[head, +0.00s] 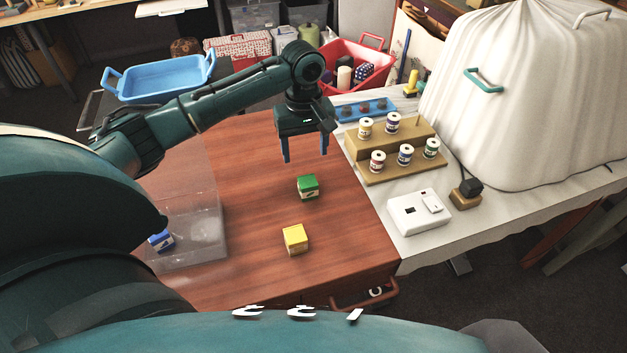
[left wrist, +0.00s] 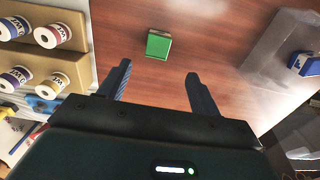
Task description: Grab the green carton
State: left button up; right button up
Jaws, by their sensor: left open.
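The green carton (head: 308,187) stands on the reddish-brown wooden table (head: 250,270). My left gripper (head: 305,156) points down above the table, a little behind the carton in the head view. It is open and empty. In the left wrist view the green carton (left wrist: 158,45) lies ahead, beyond the gap between the two fingers (left wrist: 160,82), apart from both. My right gripper shows in neither view.
A yellow carton (head: 295,239) stands nearer the front. A clear bin (head: 205,225) with a blue carton (head: 161,240) is at left. A wooden stand (head: 405,150) with several thread spools is at right. A white covered machine (head: 525,100) stands behind it.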

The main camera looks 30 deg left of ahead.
pick_arm(q)
send_over(307, 179)
jog(key=s, duration=0.1)
notch_tip(307, 179, down, 5)
jog(key=shift+r, duration=0.1)
jog(key=shift+w+d+f+b, duration=0.1)
jog(key=shift+w+f+b, duration=0.15)
jog(key=shift+f, duration=1.3)
jog(key=shift+w+f+b, duration=0.15)
jog(key=shift+w+f, duration=0.05)
jog(key=shift+f, duration=1.35)
jog(key=c, duration=1.1)
